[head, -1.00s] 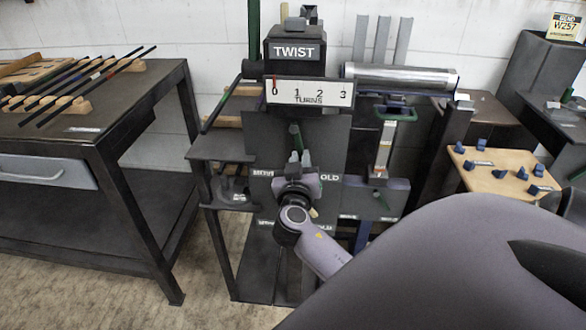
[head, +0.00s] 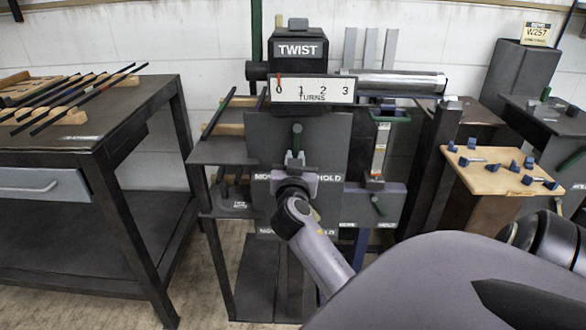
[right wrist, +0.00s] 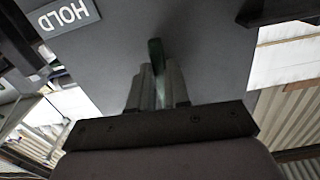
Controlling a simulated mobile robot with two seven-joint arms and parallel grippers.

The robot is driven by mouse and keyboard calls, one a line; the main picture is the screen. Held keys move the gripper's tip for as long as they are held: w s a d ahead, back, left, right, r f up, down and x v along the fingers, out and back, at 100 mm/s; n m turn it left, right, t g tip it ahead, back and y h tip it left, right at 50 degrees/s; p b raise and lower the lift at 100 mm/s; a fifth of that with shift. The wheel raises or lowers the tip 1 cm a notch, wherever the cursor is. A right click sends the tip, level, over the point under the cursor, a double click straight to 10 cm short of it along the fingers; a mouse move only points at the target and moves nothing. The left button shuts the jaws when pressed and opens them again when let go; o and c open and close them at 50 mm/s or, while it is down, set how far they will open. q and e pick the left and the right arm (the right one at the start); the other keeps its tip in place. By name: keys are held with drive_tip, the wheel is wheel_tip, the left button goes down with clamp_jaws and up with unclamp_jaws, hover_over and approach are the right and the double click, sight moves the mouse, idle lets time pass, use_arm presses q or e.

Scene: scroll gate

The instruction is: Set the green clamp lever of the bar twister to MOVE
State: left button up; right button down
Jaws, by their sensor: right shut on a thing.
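The bar twister (head: 330,140) stands mid-picture in the head view, with a TWIST sign and a turns scale. MOVE and HOLD labels flank my right gripper (head: 294,158), which is in front of its dark plate. The right wrist view shows the green clamp lever (right wrist: 155,62) between the fingertips of my right gripper (right wrist: 157,85), which are shut on it. The HOLD label (right wrist: 64,14) is at upper left there. My left gripper is out of view.
A dark table (head: 95,142) with several rods on wooden racks stands at left. A wooden board (head: 495,173) with blue pegs is at right. A metal roller (head: 400,82) and a second green-handled part (head: 390,116) sit beside the twister.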

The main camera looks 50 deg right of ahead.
drive_tip(key=shift+w+m+b, duration=0.15)
drive_tip(key=shift+m+b, duration=0.15)
drive_tip(key=shift+b, duration=0.05)
drive_tip(key=w+a+m+b, duration=0.1)
drive_tip(key=m+b, duration=0.1)
drive_tip(key=b, duration=0.1)
drive_tip(key=w+a+r+m+b, duration=0.1)
drive_tip(key=m+b, duration=0.1)
drive_tip(key=b, duration=0.1)
drive_tip(key=shift+m, duration=0.3)
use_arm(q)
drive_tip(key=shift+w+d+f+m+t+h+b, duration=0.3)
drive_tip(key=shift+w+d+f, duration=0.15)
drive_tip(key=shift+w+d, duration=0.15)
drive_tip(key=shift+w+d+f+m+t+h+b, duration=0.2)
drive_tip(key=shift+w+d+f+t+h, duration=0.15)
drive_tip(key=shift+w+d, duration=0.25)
use_arm(e)
drive_tip(key=shift+w+a+r+m, duration=0.2)
drive_tip(key=shift+w+r+m, duration=0.1)
drive_tip(key=shift+m, duration=0.3)
drive_tip(key=shift+r, duration=0.1)
drive_tip(key=c, duration=1.1)
unclamp_jaws()
drive_tip(key=shift+a+f, duration=0.1)
drive_tip(key=shift+f, duration=0.1)
